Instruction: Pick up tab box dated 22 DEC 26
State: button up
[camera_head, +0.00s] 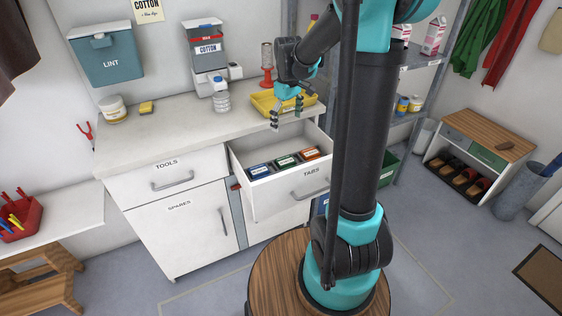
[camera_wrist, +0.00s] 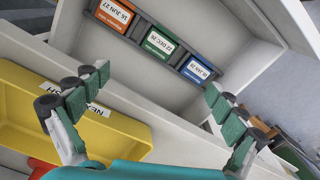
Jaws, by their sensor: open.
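Three tab boxes lie in a row in the open drawer marked TABS (camera_head: 262,197). The middle one is the green tab box (camera_head: 287,161); in the wrist view its label (camera_wrist: 158,43) appears to read 22 DEC 26. The orange tab box (camera_wrist: 115,14) reads about 15 JUN 27 and shows in the head view (camera_head: 311,153). The blue tab box (camera_wrist: 196,69) has a date too small to read surely; it is also in the head view (camera_head: 259,170). My gripper (camera_head: 287,117) is open and empty, above the drawer's back edge. Its fingers (camera_wrist: 157,80) stand apart from the boxes.
A yellow tray (camera_head: 268,105) stands on the counter (camera_head: 150,131) right behind the drawer, close under my gripper. A bottle (camera_head: 221,98) and a red dispenser (camera_head: 267,76) stand nearby. The drawer's walls surround the boxes; its front part is empty.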

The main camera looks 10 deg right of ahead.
send_over(285, 160)
jog(key=f, duration=1.1)
jog(key=shift+s+d+f, duration=0.2)
jog(key=shift+s+f, duration=0.05)
jog(key=shift+f, duration=0.15)
jog(key=shift+w+a+f, duration=0.1)
jog(key=shift+f, duration=1.25)
jog(key=shift+w+a+f, duration=0.1)
jog(key=shift+f, duration=1.2)
jog(key=c, duration=1.3)
jog(key=shift+o, duration=0.2)
jog(key=shift+r, duration=0.1)
